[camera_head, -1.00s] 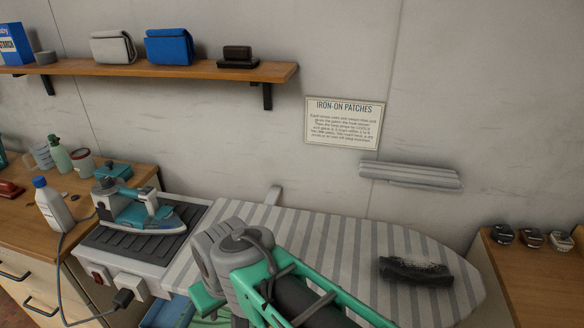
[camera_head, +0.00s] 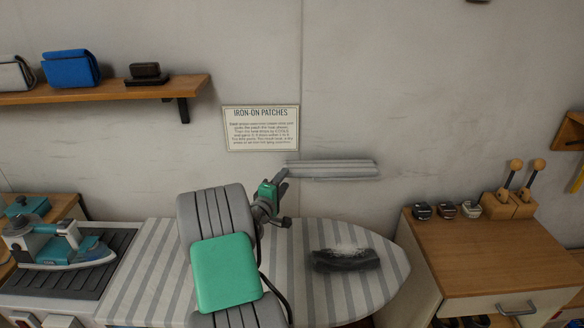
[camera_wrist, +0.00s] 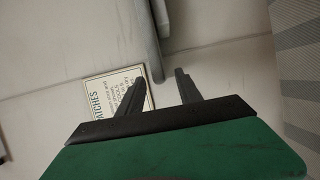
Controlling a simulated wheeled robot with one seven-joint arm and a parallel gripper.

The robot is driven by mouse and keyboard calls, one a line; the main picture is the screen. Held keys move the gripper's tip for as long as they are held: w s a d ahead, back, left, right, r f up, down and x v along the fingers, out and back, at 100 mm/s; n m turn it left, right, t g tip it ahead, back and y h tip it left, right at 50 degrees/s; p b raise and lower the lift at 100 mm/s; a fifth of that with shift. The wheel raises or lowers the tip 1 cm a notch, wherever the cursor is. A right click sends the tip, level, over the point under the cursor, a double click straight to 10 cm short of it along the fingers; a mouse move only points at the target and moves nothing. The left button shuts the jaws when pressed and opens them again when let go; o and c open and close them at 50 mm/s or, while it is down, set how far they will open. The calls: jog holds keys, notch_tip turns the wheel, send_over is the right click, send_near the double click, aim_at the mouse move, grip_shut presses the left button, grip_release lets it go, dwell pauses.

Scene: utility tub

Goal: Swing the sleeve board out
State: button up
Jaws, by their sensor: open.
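The sleeve board (camera_head: 335,169) is a narrow, grey-striped board lying flat along the back wall, above the large striped ironing board (camera_head: 160,265). In the wrist view, both fingers (camera_wrist: 170,78) point towards a long grey piece that looks like the sleeve board (camera_wrist: 141,45). My arm hides part of the ironing board.
A dark brush-like object (camera_head: 345,261) lies on the ironing board. An iron (camera_head: 60,245) rests at the left. A wooden cabinet (camera_head: 490,250) stands at the right.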

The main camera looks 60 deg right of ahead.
aim_at(292, 169)
jog(key=d, duration=0.2)
jog(key=d+p, duration=0.1)
jog(key=d, duration=0.2)
jog(key=d+p, duration=0.1)
jog(key=d, duration=0.2)
jog(key=shift+w+r, duration=0.1)
jog(key=shift+w, duration=0.15)
jog(key=shift+a, duration=0.1)
grip_shut()
dwell(0.9)
